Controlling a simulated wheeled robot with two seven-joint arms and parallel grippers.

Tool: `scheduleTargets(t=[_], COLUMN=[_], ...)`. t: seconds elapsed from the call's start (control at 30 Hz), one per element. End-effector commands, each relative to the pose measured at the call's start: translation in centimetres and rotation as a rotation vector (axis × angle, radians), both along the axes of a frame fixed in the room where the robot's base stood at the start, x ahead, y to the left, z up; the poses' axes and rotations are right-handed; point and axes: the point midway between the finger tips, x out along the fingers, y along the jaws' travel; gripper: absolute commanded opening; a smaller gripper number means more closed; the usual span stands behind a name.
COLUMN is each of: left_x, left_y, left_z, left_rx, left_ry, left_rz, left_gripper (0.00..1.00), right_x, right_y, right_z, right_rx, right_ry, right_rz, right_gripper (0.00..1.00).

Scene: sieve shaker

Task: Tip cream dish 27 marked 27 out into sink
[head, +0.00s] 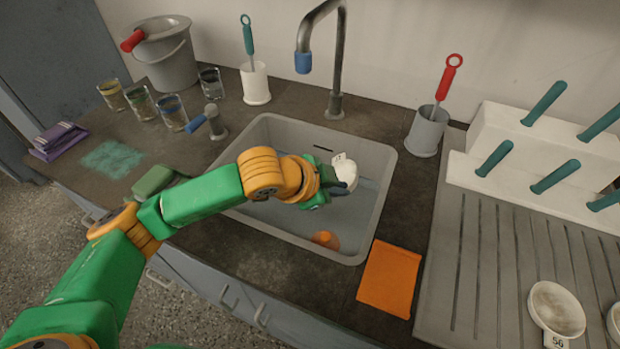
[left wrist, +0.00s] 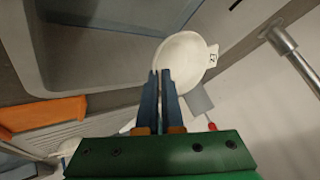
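The cream dish 27 (head: 347,174) is a small shallow dish with a marked tab. My left gripper (head: 334,184) holds it by the rim, above the sink (head: 382,205) basin. In the left wrist view, the two dark fingers (left wrist: 160,76) are close together at the edge of the dish (left wrist: 186,88), whose tab reads 27. The dish looks tilted; I cannot tell whether anything is in it. The sink is a grey rectangular basin with an orange thing (head: 325,240) at its near end. My right gripper is not in view.
A tap (head: 338,65) stands behind the sink. An orange cloth (head: 388,278) lies at its front right. Several glasses, a bucket (head: 168,60) and brush holders stand around the back.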

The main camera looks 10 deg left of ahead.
Motion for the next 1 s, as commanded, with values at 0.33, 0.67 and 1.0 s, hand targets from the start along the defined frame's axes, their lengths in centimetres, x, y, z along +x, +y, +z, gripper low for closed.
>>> scheduleTargets(t=[0.33, 0.67, 1.0], left_x=[0.6, 1.2, 1.4], left_y=[-4.3, -7.5, -8.3], left_z=[0.0, 1.8, 1.9], left_rx=[0.308, 0.563, 0.644], left_ry=[0.057, 0.101, 0.118], left_rz=[-0.001, 0.004, 0.007], left_gripper=[0.0, 0.0, 0.0], right_x=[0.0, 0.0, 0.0], right_y=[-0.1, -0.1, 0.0], right_z=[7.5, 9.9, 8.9], right_rx=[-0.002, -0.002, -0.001], right_ry=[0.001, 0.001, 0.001], right_rz=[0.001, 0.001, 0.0], right_gripper=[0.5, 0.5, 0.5])
